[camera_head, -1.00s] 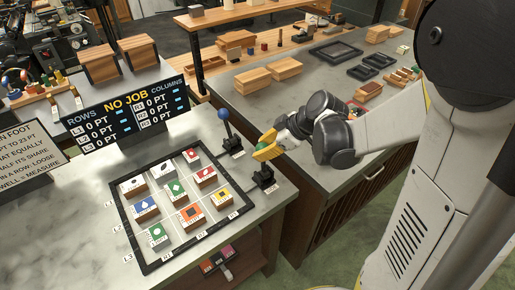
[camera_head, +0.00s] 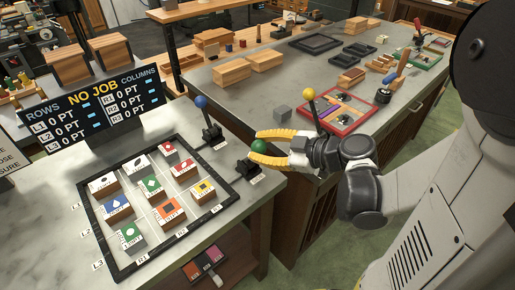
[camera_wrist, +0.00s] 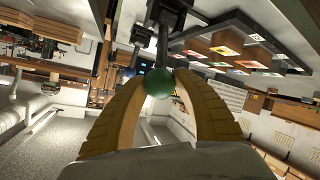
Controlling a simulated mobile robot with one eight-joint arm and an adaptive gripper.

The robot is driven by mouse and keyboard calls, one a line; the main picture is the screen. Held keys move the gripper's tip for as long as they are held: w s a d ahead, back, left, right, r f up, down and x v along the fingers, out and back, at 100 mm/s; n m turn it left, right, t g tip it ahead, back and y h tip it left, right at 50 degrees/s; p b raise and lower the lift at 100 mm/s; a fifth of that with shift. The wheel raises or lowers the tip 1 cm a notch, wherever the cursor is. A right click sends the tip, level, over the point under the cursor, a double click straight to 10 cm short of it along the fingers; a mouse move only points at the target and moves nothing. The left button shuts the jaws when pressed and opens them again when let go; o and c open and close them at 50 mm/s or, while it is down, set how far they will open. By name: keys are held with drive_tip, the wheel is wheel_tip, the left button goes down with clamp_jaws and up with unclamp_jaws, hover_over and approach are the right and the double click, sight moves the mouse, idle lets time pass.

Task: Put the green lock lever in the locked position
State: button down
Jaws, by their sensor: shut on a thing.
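The green ball knob of the lock lever (camera_head: 259,146) is at the front right edge of the near bench, above a black base (camera_head: 248,169). My gripper (camera_head: 254,146) has its two curved yellow fingers on either side of it. In the wrist view the green ball (camera_wrist: 159,84) sits between the fingertips (camera_wrist: 160,76), with the dark lever rod running up behind it to its mount. My gripper is shut on the green knob. The small label by the base is too small to read.
A blue-knobbed lever (camera_head: 202,103) stands just behind on the same bench. A black frame (camera_head: 219,203) holds several coloured type blocks. A yellow-knobbed lever (camera_head: 309,94) and a red tray (camera_head: 367,111) are on the other bench behind my arm.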

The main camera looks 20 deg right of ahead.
drive_tip(key=shift+f, duration=0.1)
drive_tip(key=c, duration=0.9)
unclamp_jaws()
drive_tip(key=shift+s, duration=0.1)
drive_tip(key=shift+c, duration=0.2)
drive_tip(key=v, duration=1.2)
